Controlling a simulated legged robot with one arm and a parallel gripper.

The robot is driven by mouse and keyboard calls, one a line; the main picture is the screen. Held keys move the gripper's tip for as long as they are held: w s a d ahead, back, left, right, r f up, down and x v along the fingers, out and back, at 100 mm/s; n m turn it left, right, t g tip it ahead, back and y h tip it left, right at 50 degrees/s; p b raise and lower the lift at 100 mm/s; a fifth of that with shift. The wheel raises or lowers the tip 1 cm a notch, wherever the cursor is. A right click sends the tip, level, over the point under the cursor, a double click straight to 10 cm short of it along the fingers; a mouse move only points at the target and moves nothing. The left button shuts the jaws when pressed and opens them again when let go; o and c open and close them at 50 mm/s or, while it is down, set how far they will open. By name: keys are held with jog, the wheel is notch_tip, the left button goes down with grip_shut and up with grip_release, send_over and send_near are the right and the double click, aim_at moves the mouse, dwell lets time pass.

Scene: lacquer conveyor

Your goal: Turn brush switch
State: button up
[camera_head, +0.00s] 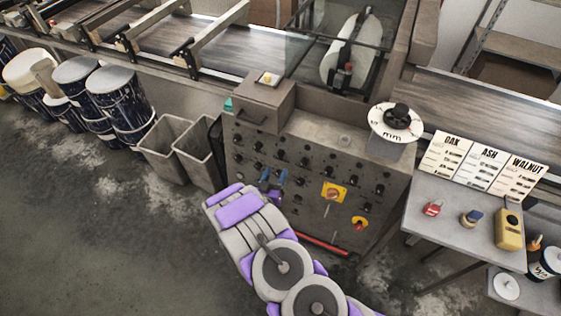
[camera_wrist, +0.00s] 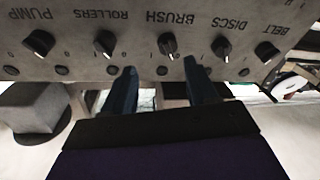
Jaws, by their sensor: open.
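The control panel (camera_head: 310,165) is a grey cabinet front with rows of black knobs. In the wrist view the panel shows upside down, with the labels PUMP, ROLLERS, BRUSH, DISCS and BELT. The brush switch (camera_wrist: 167,44) is a black rotary knob with a white pointer mark, beside its BRUSH label. My gripper (camera_wrist: 160,66) is open and empty, its two dark blue fingers pointing at the panel. In the wrist picture the brush switch lies just beyond the gap between the fingertips. Contact cannot be told. In the head view my gripper (camera_head: 272,178) is at the panel's left half.
The rollers knob (camera_wrist: 105,42) and discs knob (camera_wrist: 221,47) flank the brush switch closely. A yellow-backed switch (camera_head: 334,192) sits right on the panel. Grey bins (camera_head: 163,138) stand left of the cabinet. A side table (camera_head: 455,215) with wood cards stands right.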

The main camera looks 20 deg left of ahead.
aim_at(279, 158)
jog(key=w, duration=0.2)
jog(key=w+a, duration=0.1)
jog(key=w, duration=0.1)
jog(key=w+a+b, duration=0.1)
jog(key=w, duration=0.1)
jog(key=shift+w+f, duration=0.35)
jog(key=shift+w, duration=0.05)
jog(key=shift+d+r, duration=0.2)
jog(key=shift+d, duration=0.45)
jog(key=shift+a+f, duration=0.2)
jog(key=shift+a, duration=0.45)
jog(key=c, duration=0.5)
jog(key=shift+d+r, duration=0.1)
jog(key=shift+d, duration=0.25)
jog(key=c, duration=0.5)
jog(key=shift+a, duration=0.15)
jog(key=shift+c, duration=0.2)
